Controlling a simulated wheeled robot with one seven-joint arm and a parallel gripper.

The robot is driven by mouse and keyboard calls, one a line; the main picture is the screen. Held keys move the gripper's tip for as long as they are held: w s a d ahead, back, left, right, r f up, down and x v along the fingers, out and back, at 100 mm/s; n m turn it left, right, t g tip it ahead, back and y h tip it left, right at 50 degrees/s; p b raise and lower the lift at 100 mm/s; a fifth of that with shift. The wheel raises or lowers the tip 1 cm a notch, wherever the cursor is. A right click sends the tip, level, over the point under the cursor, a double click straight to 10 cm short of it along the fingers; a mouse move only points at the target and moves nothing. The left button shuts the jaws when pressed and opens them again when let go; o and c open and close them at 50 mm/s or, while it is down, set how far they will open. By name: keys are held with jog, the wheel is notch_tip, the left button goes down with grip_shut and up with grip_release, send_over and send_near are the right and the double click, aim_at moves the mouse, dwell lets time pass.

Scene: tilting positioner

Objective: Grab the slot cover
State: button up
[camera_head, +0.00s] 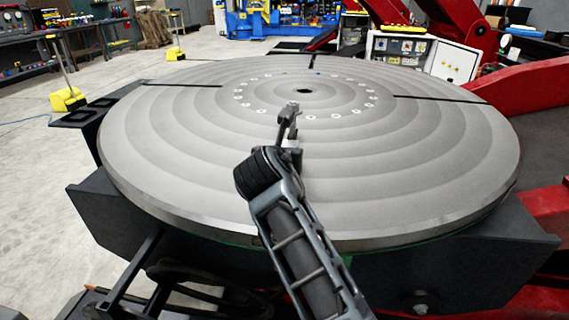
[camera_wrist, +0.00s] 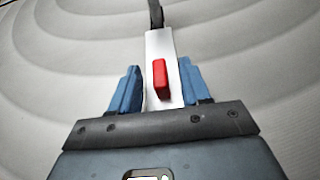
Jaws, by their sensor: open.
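The slot cover (camera_wrist: 159,46) is a narrow white plate with a red raised grip (camera_wrist: 160,78) in its middle, seen in the wrist view. It lies in line with a dark slot (camera_wrist: 156,14) in the round grey table. My gripper (camera_wrist: 160,68) is open, its blue fingers to the left and right of the cover and its red grip. A gap shows between each finger and the red grip. The cover's near end is hidden behind my gripper.
The big round table (camera_head: 430,150) has ring bands, a central hole and other dark slots, one on the right (camera_head: 445,99). Its top is otherwise clear. Yellow-based stands (camera_head: 68,99) are at the left; red machinery (camera_head: 540,90) is at the right.

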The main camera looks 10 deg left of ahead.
jog(key=shift+c, duration=0.4)
grip_shut()
dwell(0.4)
